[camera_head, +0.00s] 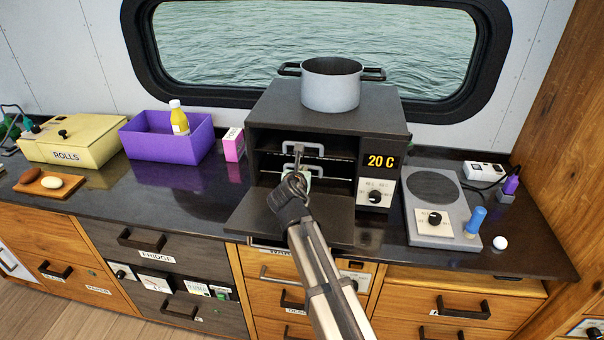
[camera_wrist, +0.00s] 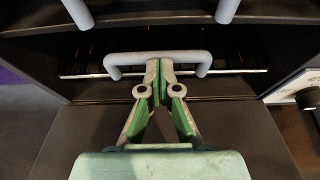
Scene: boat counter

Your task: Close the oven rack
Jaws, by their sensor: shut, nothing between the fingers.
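The oven (camera_head: 273,105) is a dark box on the counter with its door (camera_head: 250,212) folded down. Inside is a dark wire rack with a bright front edge and a grey handle (camera_head: 304,147). In the wrist view a grey bar handle (camera_wrist: 120,60) spans the middle, with the rack (camera_wrist: 240,71) behind it. Another handle (camera_wrist: 227,10) shows partly at the top edge. My gripper (camera_head: 299,150) reaches into the oven opening from the front. In the wrist view its fingertips (camera_wrist: 160,62) are together and empty, at the middle of the handle; whether they touch it is unclear.
A grey pot (camera_head: 331,88) stands on the oven. A hot plate (camera_head: 436,208) is right of it. A pink box (camera_head: 233,145), a purple bin (camera_head: 165,147) with a yellow bottle, and a rolls box (camera_head: 68,140) stand left.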

